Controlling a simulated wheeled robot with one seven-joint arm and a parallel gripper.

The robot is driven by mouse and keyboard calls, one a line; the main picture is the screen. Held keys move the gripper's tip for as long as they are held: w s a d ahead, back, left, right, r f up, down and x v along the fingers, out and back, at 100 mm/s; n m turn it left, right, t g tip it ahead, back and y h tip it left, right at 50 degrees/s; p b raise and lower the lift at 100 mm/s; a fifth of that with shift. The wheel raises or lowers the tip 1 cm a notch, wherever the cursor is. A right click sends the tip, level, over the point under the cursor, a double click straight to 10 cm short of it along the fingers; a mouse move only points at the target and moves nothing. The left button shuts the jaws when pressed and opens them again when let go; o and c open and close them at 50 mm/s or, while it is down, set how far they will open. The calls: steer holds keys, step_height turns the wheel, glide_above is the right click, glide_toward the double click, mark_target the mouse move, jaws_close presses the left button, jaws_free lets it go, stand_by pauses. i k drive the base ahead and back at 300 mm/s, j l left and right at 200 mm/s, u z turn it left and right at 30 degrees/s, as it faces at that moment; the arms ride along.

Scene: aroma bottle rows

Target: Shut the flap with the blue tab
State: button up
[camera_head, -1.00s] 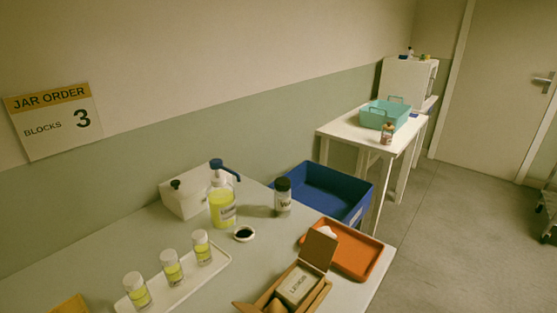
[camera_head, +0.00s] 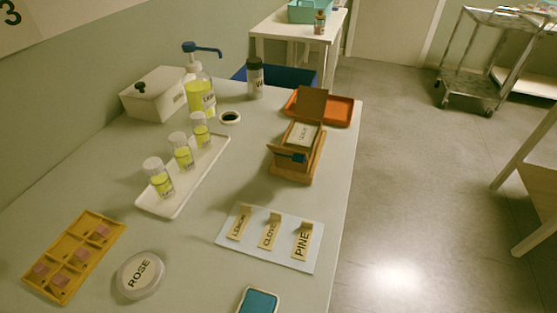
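A small wooden box (camera_head: 291,171) stands on the table, right of centre in the head view. A pale labelled block (camera_head: 303,134) shows in the top of the box. A small blue tab (camera_head: 292,157) shows on the near side of the box; the flap that carries it looks raised and tilted, but its exact angle is too small to tell. My gripper is not in view.
An orange tray (camera_head: 338,110) lies behind the box. A white tray with several yellow vials (camera_head: 184,155), a pump bottle (camera_head: 200,95) and a dark-capped jar (camera_head: 256,78) stand left. A labelled board (camera_head: 270,254) lies in front. Bare table lies between the box and the vial tray.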

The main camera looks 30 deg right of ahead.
mark_target(297, 155)
steer(key=l, duration=0.6)
steer(key=i+l+z, duration=0.1)
steer(key=l, duration=0.55)
steer(key=i+l, duration=0.1)
steer(key=l, duration=0.5)
steer(key=k+z, duration=0.05)
